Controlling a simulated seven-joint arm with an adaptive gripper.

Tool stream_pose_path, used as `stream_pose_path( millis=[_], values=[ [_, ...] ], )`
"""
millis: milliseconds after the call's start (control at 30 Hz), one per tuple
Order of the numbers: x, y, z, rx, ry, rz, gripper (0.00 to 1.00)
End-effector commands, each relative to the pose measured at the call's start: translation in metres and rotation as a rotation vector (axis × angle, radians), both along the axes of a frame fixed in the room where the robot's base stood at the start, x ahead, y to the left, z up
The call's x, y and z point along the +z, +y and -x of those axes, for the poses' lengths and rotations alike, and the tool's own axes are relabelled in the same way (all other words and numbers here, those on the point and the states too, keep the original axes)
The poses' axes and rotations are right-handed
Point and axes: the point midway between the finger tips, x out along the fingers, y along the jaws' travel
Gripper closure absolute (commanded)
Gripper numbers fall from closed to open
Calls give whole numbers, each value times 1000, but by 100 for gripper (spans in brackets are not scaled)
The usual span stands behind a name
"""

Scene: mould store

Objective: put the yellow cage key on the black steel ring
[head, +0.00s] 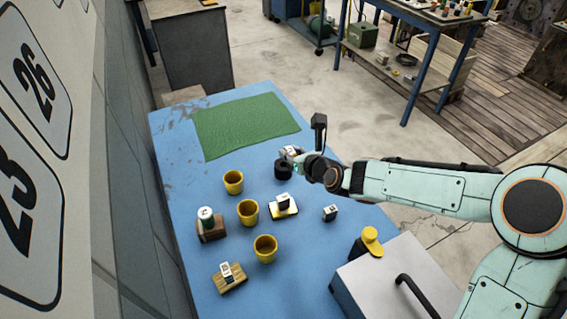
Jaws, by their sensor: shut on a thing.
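The black steel ring (283,172) is a short dark round piece on the blue table, just below the green mat. My gripper (294,155) is just above and right of the ring, shut on a small pale piece (288,151). That piece is mostly hidden by the fingers. I cannot tell from this view whether it is the yellow cage key or whether it touches the ring. No other thing in view is clearly the yellow cage key.
Three yellow cups (248,212) stand on the blue table (190,275). Small black-and-white blocks sit on a yellow-edged base (284,208), a wooden block (230,284) and the bare table. The green mat (246,124) is clear.

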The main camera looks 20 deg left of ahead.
Motion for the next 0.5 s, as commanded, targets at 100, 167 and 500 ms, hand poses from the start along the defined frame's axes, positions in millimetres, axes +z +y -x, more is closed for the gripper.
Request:
stream_pose_path(
  millis=[100, 167, 500],
  values=[
    [-9, 1, -17, -14, 4, -1, 100],
    [-16, 9, -29, -12, 6, -3, 100],
    [-73, 48, -101, -14, 6, 1, 100]
  ],
)
